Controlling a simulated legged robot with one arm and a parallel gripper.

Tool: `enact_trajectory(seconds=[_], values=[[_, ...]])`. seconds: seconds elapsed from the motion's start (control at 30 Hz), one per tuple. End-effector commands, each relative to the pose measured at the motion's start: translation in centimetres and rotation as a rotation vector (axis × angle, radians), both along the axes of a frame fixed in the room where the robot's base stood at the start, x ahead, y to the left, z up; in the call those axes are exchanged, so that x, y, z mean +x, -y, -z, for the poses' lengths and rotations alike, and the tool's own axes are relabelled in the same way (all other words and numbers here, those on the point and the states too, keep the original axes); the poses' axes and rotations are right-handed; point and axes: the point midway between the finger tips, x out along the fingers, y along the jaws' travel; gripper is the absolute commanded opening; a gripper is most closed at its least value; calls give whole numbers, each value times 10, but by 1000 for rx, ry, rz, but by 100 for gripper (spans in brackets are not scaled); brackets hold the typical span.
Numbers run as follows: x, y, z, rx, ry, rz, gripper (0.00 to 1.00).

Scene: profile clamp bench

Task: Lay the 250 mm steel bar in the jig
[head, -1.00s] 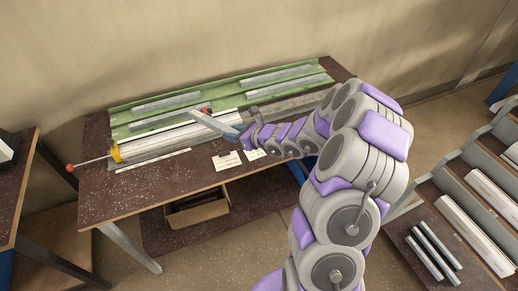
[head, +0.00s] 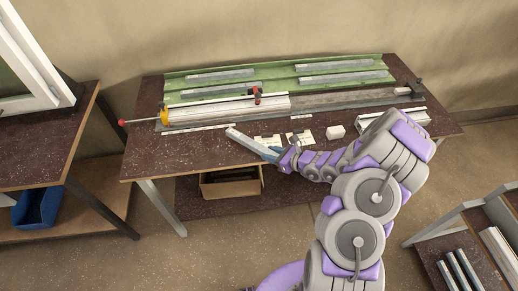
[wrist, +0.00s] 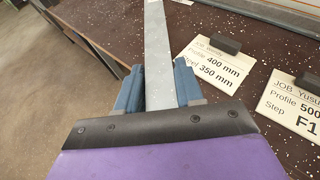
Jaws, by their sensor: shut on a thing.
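My gripper (head: 275,151) is shut on a flat grey steel bar (head: 248,141). In the wrist view the bar (wrist: 156,45) runs straight out from between the blue fingers (wrist: 158,84). Its length cannot be read. In the head view it points to the upper left, above the front part of the bench (head: 160,165). The jig (head: 350,101) lies behind it, apart from the bar. A pale profile (head: 225,111) lies along the jig's left part, with a yellow clamp piece (head: 165,116) at its left end and a red-and-black part (head: 257,96) behind it.
A green rack (head: 280,72) with several grey bars stands behind the jig. Two label cards, one (head: 268,141) beside my gripper, and a small white block (head: 335,132) lie in front. A cardboard box (head: 230,182) is under the bench. A side table (head: 40,150) stands left.

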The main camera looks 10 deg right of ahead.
Motion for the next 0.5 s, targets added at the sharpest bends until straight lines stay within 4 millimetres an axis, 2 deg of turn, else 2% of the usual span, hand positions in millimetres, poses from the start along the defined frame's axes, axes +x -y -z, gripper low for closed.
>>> enact_trajectory(seconds=[0.03,0.2,0.4,0.5], values=[[9,-13,2,-3,3,-9,0],[38,-39,6,-5,2,-7,0],[60,-55,7,0,1,-3,0],[64,-57,7,3,3,-2,0]])
